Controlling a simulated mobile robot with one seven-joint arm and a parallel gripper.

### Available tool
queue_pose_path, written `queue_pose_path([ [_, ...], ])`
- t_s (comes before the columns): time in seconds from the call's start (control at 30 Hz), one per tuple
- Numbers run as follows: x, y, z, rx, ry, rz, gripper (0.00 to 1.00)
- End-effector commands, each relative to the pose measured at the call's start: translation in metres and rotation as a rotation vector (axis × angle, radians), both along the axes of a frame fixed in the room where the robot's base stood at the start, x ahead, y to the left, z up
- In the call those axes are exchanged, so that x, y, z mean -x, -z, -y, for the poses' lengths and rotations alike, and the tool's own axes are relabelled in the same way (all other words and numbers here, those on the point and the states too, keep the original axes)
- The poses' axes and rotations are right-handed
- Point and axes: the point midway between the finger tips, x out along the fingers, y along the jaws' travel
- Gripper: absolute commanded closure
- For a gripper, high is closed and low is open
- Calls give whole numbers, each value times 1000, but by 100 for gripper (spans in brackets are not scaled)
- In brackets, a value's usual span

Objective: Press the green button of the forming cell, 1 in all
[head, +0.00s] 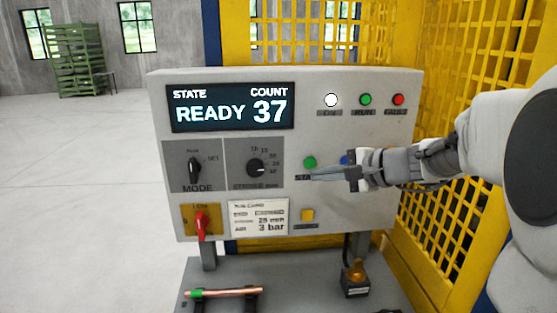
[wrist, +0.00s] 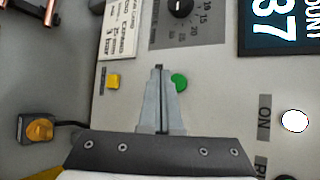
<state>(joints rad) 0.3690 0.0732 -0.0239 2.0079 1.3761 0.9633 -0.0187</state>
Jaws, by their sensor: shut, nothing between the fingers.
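The green button (head: 309,162) sits on the grey control panel (head: 340,85), above a partly covered label starting "STA". It also shows in the wrist view (wrist: 179,82), just right of my fingertips. My gripper (head: 314,177) is shut and empty, in front of the panel with its tips just below the green button in the head view. The fingers also show in the wrist view (wrist: 159,70). I cannot tell whether they touch the panel. The display (head: 232,107) reads STATE READY, COUNT 37. A blue button (head: 345,160) is partly hidden behind my gripper.
White (head: 331,100), green (head: 365,99) and red (head: 398,99) lamps line the upper panel. Two dark knobs, a red switch handle (head: 201,224) and a yellow square (head: 307,215) sit lower. A copper tube (head: 225,293) lies below. Yellow mesh guarding (head: 440,130) stands behind.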

Motion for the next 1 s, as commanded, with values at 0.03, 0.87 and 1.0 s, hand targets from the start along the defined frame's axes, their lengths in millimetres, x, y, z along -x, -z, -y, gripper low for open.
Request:
queue_pose_path([
  [0.03,-6,1,0,0,-1,1,100],
  [0.87,-23,0,0,1,0,1,100],
  [1.0,-23,0,0,1,0,1,100],
])
